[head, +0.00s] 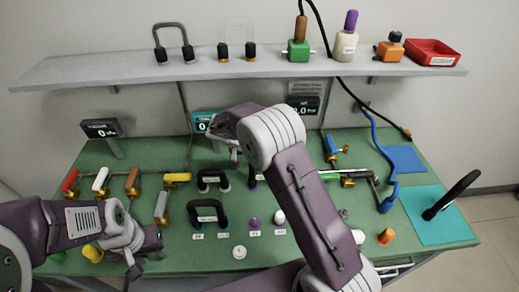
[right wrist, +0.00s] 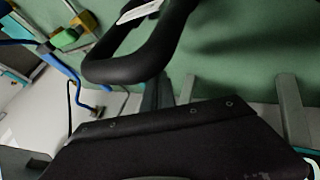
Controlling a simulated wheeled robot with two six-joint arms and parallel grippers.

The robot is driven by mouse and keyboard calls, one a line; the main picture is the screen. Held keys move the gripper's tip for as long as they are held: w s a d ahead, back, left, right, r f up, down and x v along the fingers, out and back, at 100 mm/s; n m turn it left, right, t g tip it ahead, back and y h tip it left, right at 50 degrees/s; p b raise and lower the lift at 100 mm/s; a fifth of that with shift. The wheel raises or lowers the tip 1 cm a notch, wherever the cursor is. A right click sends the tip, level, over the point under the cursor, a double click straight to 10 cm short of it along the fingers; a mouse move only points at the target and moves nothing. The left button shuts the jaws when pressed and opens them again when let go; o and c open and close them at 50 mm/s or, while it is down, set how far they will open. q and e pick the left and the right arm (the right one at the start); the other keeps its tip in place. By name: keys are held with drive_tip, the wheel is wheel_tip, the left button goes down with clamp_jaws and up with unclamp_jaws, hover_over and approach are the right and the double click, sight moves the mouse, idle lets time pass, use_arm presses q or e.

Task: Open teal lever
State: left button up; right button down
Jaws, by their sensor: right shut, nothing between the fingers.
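A small screen with a teal header (head: 205,121) stands at the back of the bench, left of my right wrist. I cannot make out a teal lever for certain; my right arm covers part of the bench behind it. My right gripper (head: 234,152) is at the back middle of the bench, small and partly hidden by its wrist, shut and empty. My left gripper (head: 147,258) is low at the front left, over the bench edge, with no object seen in it; its finger gap is unclear.
A blue lever (head: 329,144) stands right of my right arm. A black loop handle (right wrist: 130,68) is close to my right wrist camera. The shelf (head: 120,70) runs behind.

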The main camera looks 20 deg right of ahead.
drive_tip(key=x, duration=0.4)
drive_tip(key=d, duration=0.2)
drive_tip(key=s+d, duration=0.1)
drive_tip(key=d, duration=0.1)
drive_tip(key=shift+f+p, duration=0.1)
drive_tip(key=shift+p, duration=0.3)
use_arm(q)
drive_tip(key=shift+r, duration=0.4)
use_arm(e)
drive_tip(key=shift+w, duration=0.1)
